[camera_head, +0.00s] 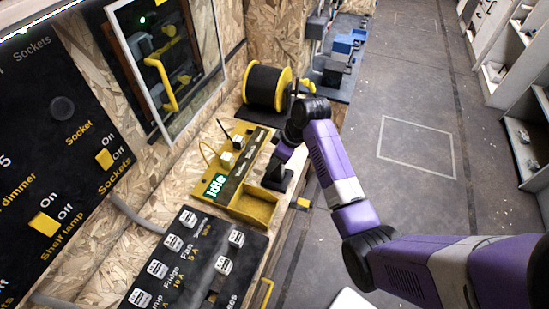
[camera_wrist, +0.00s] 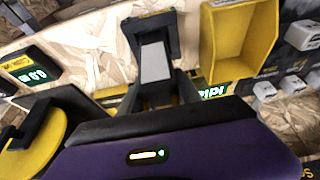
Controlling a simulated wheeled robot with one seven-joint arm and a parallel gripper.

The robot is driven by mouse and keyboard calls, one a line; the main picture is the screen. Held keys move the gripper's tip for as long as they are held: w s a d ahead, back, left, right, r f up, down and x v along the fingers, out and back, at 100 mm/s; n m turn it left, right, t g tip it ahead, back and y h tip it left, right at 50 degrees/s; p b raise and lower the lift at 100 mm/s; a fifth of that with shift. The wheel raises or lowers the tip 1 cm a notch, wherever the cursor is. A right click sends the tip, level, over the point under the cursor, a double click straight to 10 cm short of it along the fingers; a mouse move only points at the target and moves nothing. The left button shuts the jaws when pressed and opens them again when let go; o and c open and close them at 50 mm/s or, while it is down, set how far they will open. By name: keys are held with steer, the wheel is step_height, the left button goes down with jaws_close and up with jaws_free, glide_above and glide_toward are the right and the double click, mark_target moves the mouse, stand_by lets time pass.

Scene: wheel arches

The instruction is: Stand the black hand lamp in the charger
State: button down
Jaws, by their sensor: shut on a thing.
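My gripper (camera_head: 283,158) is over the bench, beside the yellow charger unit (camera_head: 236,172) with its green "Idle" display. In the wrist view the gripper (camera_wrist: 158,92) is shut on the black hand lamp (camera_wrist: 155,22), which has a pale grey panel. The lamp shows in the head view as a small dark shape (camera_head: 279,174) below the gripper, by the charger's right edge. The charger's display (camera_wrist: 213,92) is partly hidden behind the gripper in the wrist view. I cannot tell whether the lamp touches the charger.
An open yellow bin (camera_head: 255,207) adjoins the charger's near end. A black and yellow cable reel (camera_head: 266,87) stands behind. A black switch panel (camera_head: 190,262) lies in front, and a socket panel (camera_head: 45,140) is on the left. Open floor (camera_head: 415,150) lies to the right.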

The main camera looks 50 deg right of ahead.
steer(key=shift+f, duration=0.2)
stand_by(0.7)
steer(key=shift+c, duration=1.4)
jaws_free()
steer(key=shift+r, duration=0.1)
step_height(320, 180, up, 9)
steer(key=p, duration=0.8)
steer(key=shift+p, duration=0.4)
